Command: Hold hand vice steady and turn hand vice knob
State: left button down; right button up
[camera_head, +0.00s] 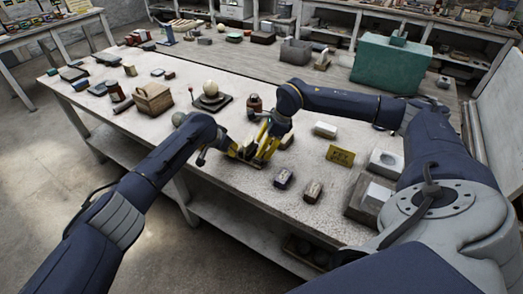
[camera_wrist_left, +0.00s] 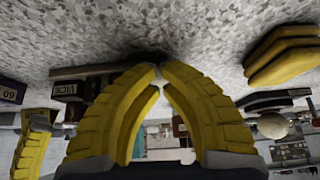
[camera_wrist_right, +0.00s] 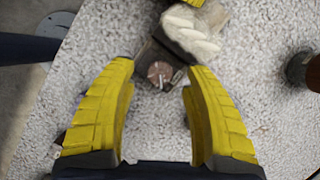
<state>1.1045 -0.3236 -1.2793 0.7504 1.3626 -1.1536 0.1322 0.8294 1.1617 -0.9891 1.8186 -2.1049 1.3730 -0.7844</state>
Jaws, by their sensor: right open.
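The hand vice is a small dark block with a pale, rough part (camera_wrist_right: 190,32) at one end and a round copper-brown knob (camera_wrist_right: 160,72) on its near face. It lies on the speckled tabletop, and the grippers mostly cover it in the head view. My right gripper (camera_wrist_right: 160,75) is open, with its fingertips either side of the knob's end; I cannot tell whether they touch it. It also shows in the head view (camera_head: 260,150). My left gripper (camera_wrist_left: 160,72) has its fingertips almost meeting, before a dark shape; whether anything is between them is hidden.
A yellow sign (camera_head: 341,155) and small blocks stand right of the grippers. A brown jar (camera_head: 255,103) stands behind them. A dark VICE label (camera_wrist_left: 70,88) shows in the left wrist view.

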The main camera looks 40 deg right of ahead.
jog(key=shift+x, duration=0.8)
jog(key=shift+o, duration=0.3)
grip_shut()
